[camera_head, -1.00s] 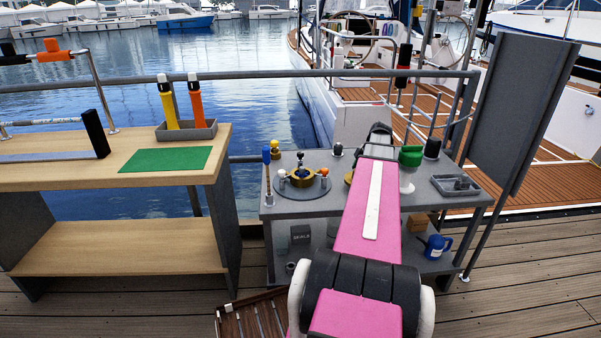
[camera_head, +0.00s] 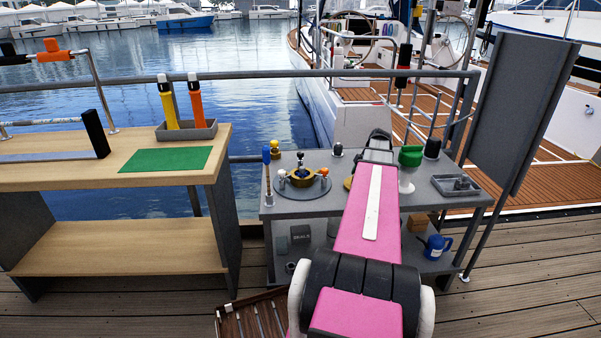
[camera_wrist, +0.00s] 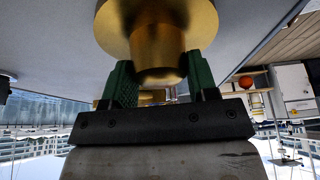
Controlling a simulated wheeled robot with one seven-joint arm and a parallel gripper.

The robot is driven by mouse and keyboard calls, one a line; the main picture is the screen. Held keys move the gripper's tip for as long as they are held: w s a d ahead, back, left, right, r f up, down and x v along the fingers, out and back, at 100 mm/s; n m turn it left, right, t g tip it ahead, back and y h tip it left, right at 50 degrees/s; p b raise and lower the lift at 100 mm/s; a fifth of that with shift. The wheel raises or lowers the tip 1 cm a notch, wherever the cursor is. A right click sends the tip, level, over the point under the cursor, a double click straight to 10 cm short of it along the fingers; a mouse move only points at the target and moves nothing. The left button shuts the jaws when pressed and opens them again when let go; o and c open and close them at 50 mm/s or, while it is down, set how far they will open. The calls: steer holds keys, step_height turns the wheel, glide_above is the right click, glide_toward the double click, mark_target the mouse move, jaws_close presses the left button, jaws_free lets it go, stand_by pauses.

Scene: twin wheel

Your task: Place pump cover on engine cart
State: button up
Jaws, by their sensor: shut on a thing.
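My gripper (camera_wrist: 161,80) has green fingers closed on the neck of a brass flanged piece, the pump cover (camera_wrist: 158,50), in the wrist view. Its wide round flange faces the grey surface. I cannot tell whether it touches that surface. In the head view my pink arm hides the gripper, and only a sliver of brass (camera_head: 348,183) shows left of the arm. A grey two-level cart (camera_head: 335,210) stands by the rail, which I take as the engine cart. A brass ring with a blue centre sits on a round grey plate (camera_head: 303,194) at its left.
A dark tray (camera_head: 456,194), a green-topped white item (camera_head: 409,160) and a black knob (camera_head: 432,148) stand at the cart's right. A blue mug (camera_head: 436,246) is on the lower shelf. A wooden bench (camera_head: 110,176) with a green mat (camera_head: 167,160) stands left.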

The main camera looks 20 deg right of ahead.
steer(key=shift+f, duration=0.2)
steer(key=o, duration=1.4)
steer(key=shift+o, duration=0.2)
steer(key=shift+r, duration=0.55)
steer(key=r, duration=0.1)
steer(key=a+r, duration=0.1)
steer(key=r, duration=0.1)
steer(key=shift+a+r, duration=0.1)
steer(key=shift+r, duration=0.2)
steer(key=a+r, duration=0.6)
steer(key=a, duration=0.4)
steer(key=shift+w+a+r, duration=0.15)
steer(key=shift+w+a, duration=0.05)
steer(key=shift+w, duration=0.25)
